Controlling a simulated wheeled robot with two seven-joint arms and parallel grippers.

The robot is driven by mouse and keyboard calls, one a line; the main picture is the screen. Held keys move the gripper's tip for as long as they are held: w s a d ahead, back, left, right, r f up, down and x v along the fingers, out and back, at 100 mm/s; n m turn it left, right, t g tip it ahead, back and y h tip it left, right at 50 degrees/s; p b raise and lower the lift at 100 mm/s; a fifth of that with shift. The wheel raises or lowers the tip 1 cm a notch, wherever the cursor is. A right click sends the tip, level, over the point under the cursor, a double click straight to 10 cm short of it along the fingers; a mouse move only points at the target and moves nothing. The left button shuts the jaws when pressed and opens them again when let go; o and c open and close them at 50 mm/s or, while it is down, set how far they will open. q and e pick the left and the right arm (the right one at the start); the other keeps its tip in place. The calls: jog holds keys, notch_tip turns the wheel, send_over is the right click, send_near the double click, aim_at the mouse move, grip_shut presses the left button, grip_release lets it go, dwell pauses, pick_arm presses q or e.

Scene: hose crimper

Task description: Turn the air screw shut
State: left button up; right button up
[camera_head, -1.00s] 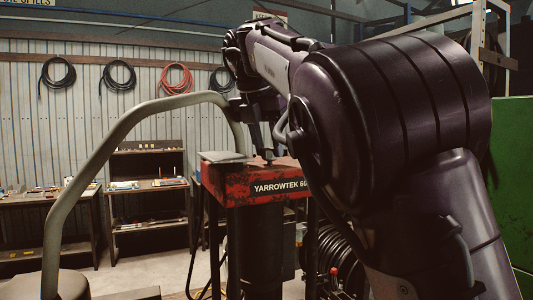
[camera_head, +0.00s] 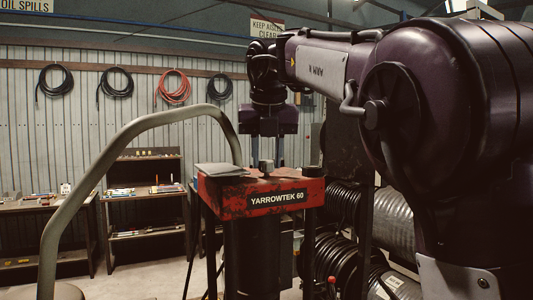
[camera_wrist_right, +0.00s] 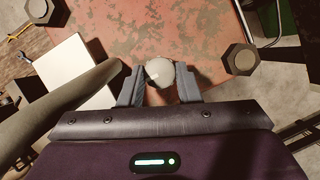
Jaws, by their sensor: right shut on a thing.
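The red crimper (camera_head: 235,199), labelled YARROWTEK 60, stands in the middle of the head view. A small grey round knob, seemingly the air screw (camera_head: 266,166), stands on its top. In the right wrist view the air screw (camera_wrist_right: 160,72) is a pale round head between the fingers. My right gripper (camera_head: 266,152) points straight down at the crimper top. In the right wrist view the right gripper (camera_wrist_right: 159,87) is shut on the air screw, one finger on each side. The screw's lower part is hidden. My left gripper is not in view.
A curved grey bar (camera_head: 120,138) arches up to the left of the crimper. A flat grey plate (camera_head: 217,169) lies at the top's left edge. A dark hexagonal knob (camera_wrist_right: 240,60) stands to the right of the screw. Coiled hoses (camera_head: 345,262) sit behind right.

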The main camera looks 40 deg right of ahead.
dwell(0.4)
jog(key=o, duration=0.8)
jog(key=shift+c, duration=0.2)
jog(key=shift+o, duration=1.1)
jog(key=shift+w+d, duration=0.1)
jog(key=shift+w, duration=0.05)
jog(key=p+v, duration=0.4)
jog(key=v, duration=0.3)
jog(key=shift+r, duration=0.3)
